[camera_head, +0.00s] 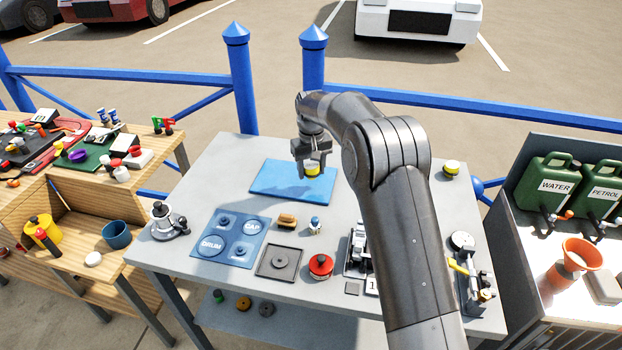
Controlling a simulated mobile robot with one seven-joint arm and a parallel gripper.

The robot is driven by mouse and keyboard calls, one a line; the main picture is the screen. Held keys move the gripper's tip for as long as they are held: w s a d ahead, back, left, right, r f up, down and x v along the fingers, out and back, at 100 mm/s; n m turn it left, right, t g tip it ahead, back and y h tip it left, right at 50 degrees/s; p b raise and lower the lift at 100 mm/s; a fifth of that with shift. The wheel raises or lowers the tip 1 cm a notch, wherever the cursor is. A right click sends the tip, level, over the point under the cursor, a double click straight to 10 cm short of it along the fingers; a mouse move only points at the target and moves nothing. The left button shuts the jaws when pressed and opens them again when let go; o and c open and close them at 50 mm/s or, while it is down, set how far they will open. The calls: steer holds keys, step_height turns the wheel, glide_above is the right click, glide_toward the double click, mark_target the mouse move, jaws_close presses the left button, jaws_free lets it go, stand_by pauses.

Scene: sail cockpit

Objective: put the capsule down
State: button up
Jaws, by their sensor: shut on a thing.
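My gripper (312,160) is at the end of my arm, above the back part of the grey table. It points down and is shut on a small yellow and white capsule (313,170). The capsule is over the blue mat (268,181), toward the mat's right half. I cannot tell whether the capsule touches the mat or hangs just above it. The fingers hide part of its upper side.
In front are a blue board marked DRUM and CAP (222,251), a square grey tray (279,277) and a red round part (320,266). Blue railings (430,105) run behind. The mat's left half is clear.

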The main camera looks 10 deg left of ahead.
mark_target(311, 178)
steer(key=shift+f, duration=2)
steer(key=shift+f, duration=0.1)
steer(key=o, duration=1)
steer(key=shift+f, duration=0.1)
steer(key=shift+c, duration=0.2)
step_height(311, 178, up, 12)
steer(key=shift+r, duration=0.25)
